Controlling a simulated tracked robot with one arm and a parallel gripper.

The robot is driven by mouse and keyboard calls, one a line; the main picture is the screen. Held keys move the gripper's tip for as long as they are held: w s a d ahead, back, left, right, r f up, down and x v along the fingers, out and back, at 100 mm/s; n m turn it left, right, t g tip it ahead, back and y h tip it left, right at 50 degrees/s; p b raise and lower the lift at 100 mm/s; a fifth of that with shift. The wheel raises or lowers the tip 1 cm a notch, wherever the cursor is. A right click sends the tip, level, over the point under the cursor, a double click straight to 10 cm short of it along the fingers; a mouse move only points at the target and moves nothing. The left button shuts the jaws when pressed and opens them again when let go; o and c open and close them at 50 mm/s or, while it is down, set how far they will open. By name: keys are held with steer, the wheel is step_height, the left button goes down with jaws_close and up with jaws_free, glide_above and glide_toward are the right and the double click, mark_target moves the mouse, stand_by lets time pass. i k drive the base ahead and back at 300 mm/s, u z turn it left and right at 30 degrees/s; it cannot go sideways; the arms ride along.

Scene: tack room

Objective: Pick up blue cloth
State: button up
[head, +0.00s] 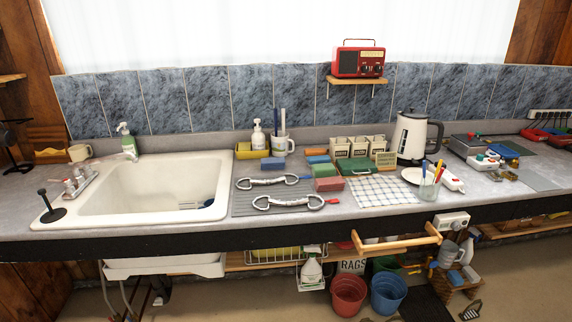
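I cannot clearly make out a blue cloth. A small flat blue piece (318,159) lies on the counter among coloured blocks, behind the grey ribbed mat (243,205); I cannot tell if it is cloth. Small blue items (457,277) sit low at the right on or by a wooden crate, also too small to tell. A small blue thing (207,202) shows inside the white sink (125,205). A blue-and-white checked cloth (382,190) lies flat on the counter, right of centre. My gripper is not in view.
A grey counter (350,215) runs across the view. Two metal bits lie on the mat. A white kettle (413,137), a glass of pens (429,186) and a power strip stand to the right.

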mark_target(267, 163)
steer(key=u, duration=0.05)
steer(key=i, duration=2.95)
steer(key=u, duration=0.25)
